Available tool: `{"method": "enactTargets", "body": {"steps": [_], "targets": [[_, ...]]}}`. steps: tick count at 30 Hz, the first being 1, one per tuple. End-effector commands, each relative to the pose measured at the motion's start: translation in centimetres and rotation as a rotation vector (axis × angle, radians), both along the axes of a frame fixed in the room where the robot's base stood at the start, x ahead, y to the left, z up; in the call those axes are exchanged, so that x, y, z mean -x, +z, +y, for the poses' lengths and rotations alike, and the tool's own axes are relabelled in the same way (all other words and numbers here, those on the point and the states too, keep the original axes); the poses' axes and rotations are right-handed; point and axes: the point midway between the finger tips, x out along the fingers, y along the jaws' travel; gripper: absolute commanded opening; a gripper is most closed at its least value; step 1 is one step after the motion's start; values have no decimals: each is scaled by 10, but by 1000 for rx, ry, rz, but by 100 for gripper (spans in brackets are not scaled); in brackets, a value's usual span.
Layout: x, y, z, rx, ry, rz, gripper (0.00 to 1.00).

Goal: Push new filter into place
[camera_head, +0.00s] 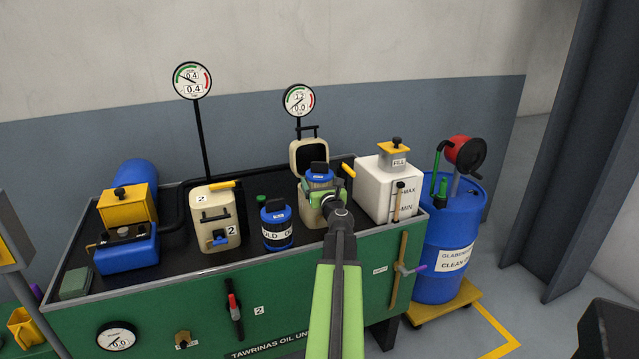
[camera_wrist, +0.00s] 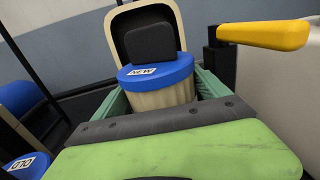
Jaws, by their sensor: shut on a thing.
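The new filter (camera_wrist: 160,82) is a cream cylinder with a blue top, a "NEW" label and a black handle; its blue top also shows in the head view (camera_head: 319,174). My gripper (camera_head: 320,187) is shut on it, with a green finger on either side. The filter is upright at the mouth of the cream filter housing (camera_head: 312,216), whose lid (camera_head: 309,157) stands open behind it. How deep the filter sits in the housing is hidden by my gripper. The old filter (camera_head: 276,224), blue and black, stands on the black bench top to the left.
A closed cream housing marked 2 (camera_head: 215,222) stands further left. A white tank (camera_head: 384,190) is close on the right. A yellow lever (camera_wrist: 262,35) sticks out just right of the filter. Gauges (camera_head: 299,101) stand behind.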

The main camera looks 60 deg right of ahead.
Motion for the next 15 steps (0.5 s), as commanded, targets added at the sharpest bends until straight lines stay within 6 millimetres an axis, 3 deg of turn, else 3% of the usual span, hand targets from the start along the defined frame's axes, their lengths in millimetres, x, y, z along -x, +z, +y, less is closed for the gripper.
{"method": "enactTargets", "body": {"steps": [8, 15], "targets": [[0, -14, 0, 0, 0, 0, 22], [0, -8, 0, 0, 0, 0, 22]]}}
